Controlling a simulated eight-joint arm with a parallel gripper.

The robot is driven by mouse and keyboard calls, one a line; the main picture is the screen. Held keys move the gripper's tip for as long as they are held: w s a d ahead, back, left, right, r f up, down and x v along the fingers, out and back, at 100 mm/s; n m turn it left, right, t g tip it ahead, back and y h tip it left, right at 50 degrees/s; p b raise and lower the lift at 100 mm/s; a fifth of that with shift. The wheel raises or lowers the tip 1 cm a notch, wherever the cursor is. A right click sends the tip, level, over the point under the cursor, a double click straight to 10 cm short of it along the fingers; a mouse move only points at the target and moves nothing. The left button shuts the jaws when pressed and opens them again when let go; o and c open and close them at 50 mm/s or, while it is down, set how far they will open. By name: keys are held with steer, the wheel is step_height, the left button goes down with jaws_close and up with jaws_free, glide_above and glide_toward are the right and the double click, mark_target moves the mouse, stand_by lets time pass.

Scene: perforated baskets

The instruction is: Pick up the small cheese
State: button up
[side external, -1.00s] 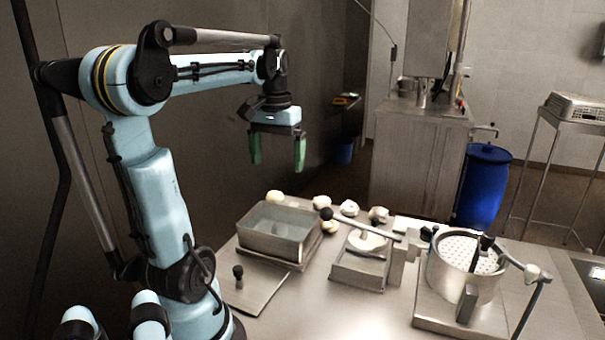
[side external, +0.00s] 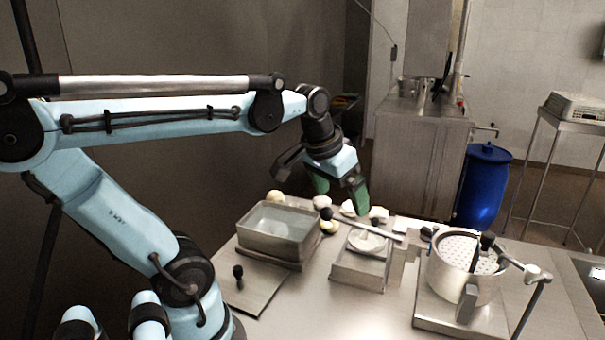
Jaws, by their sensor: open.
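Several small pale cheese-like lumps lie along the far edge of the steel table. One lump (side external: 275,197) is behind the metal tub, another (side external: 329,227) is beside the tub's right corner, and others (side external: 348,208) (side external: 379,214) are further right. I cannot tell which one is the small cheese. My gripper (side external: 341,197) has green fingers spread apart, with nothing between them. It is tilted and hangs just above the row of lumps, and its fingers partly cover that area.
A rectangular metal tub (side external: 270,244) stands in front of the lumps. A lever press (side external: 360,262) and a round perforated basket pot (side external: 463,289) with a handle stand to the right. A blue barrel (side external: 482,190) is behind the table.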

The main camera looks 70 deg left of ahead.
steer(key=d+f+m+t, duration=0.1)
steer(key=d, duration=0.2)
steer(key=d+f+m, duration=0.1)
steer(key=d+f, duration=0.1)
steer(key=d+f+m+t+h, duration=0.1)
steer(key=d+f, duration=0.1)
steer(key=d, duration=0.1)
steer(key=shift+s+d+t, duration=0.3)
steer(key=shift+d, duration=0.05)
steer(key=shift+c, duration=0.8)
steer(key=shift+d+f, duration=0.15)
steer(key=shift+d, duration=0.05)
steer(key=shift+c, duration=1.1)
steer(key=c, duration=0.6)
steer(key=shift+o, duration=0.2)
